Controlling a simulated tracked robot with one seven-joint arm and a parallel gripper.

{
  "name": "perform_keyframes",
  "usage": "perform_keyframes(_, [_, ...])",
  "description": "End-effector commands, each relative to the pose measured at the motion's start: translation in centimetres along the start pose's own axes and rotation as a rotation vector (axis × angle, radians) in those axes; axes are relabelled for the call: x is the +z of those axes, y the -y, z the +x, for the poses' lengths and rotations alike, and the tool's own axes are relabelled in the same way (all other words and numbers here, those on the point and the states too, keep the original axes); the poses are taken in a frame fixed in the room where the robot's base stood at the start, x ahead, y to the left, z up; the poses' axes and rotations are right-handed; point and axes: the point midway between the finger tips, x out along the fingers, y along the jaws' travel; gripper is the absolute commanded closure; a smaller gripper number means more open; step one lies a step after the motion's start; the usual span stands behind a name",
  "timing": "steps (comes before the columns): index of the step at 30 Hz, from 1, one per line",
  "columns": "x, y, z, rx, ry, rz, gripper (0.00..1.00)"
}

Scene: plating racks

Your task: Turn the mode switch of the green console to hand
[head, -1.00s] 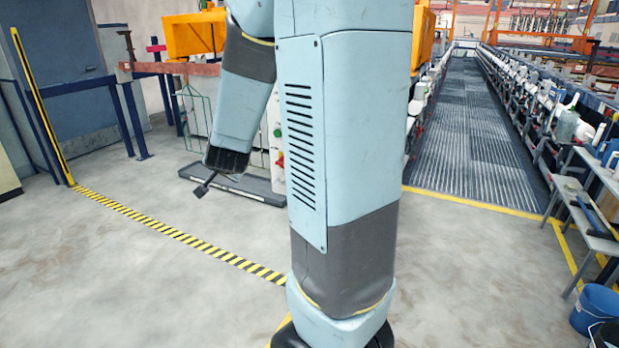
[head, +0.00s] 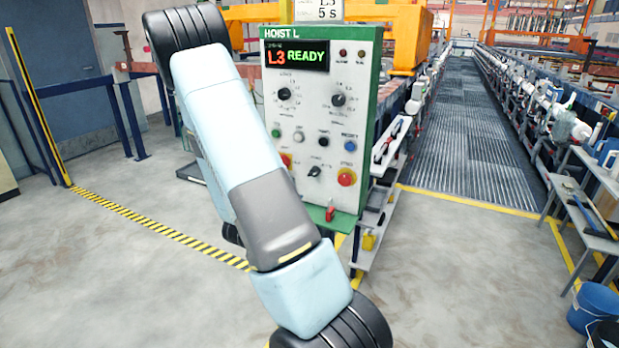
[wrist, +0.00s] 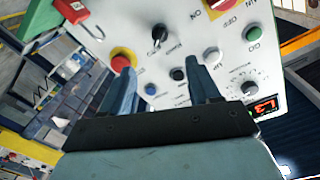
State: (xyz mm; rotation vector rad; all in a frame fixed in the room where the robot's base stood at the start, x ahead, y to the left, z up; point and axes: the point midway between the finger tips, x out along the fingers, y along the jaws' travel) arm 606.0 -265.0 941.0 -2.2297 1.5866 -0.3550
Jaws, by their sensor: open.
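The green-framed console (head: 374,115) stands in the middle of the head view, with a white panel marked HOIST L. A black selector switch (head: 315,171) sits low on the panel; it also shows in the wrist view (wrist: 159,33), where the panel appears upside down. Its label and setting are too small to read, so I cannot confirm it is the mode switch. My gripper (wrist: 163,72) is open and empty, its fingers in front of the panel near the black button (wrist: 178,74). The selector lies beyond the fingertips. The gripper is not visible in the head view.
A red emergency button (head: 346,177), two upper knobs (head: 284,94) (head: 338,100) and a red-and-yellow switch (head: 287,160) share the panel. A red padlock (head: 330,212) hangs at its lower edge. Floor at left is open; a bench (head: 588,222) stands right.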

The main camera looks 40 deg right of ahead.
Motion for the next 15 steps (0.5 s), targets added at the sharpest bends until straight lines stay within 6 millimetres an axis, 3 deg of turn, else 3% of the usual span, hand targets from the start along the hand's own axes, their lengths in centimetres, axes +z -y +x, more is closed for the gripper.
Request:
perform_keyframes(5, [-0.1,-0.3,1.0,0.002,-0.02,-0.004,0.39])
perform_keyframes(15, [-0.2,-0.2,6.4,0.003,-0.018,-0.002,0.39])
